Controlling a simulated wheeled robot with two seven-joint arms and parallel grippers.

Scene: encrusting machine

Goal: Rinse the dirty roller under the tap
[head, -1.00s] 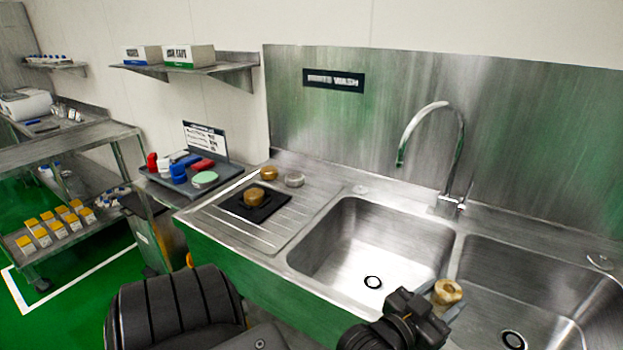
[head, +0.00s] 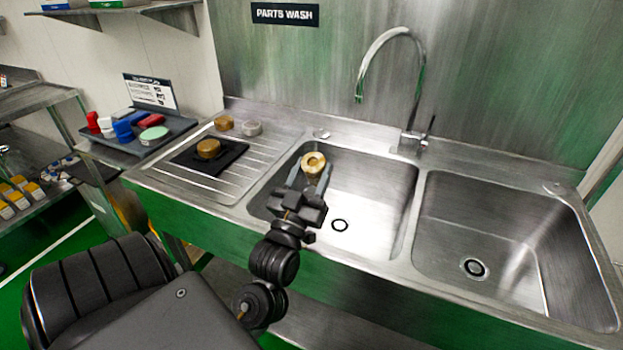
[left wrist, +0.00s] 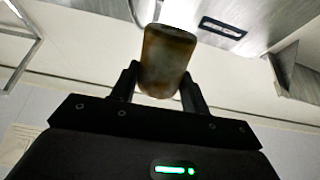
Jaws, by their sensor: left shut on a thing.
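My left gripper (head: 306,186) is shut on a brassy roller (head: 314,163) and holds it over the left basin (head: 372,185) of the sink. In the left wrist view the roller (left wrist: 167,62) sits between the two black fingers, with brown, dull smears on its side. The curved steel tap (head: 392,38) stands behind the basins, its spout end to the right of and beyond the roller. No water stream shows from it. The tap lever (head: 431,127) is on its right side. My right gripper is not in view.
Left of the basin, a drainboard (head: 240,170) holds a black mat (head: 185,160) with a brass piece (head: 208,148), plus two round pieces behind. A tray (head: 165,142) with brushes and a green pad stands further left. The right basin (head: 480,230) is empty.

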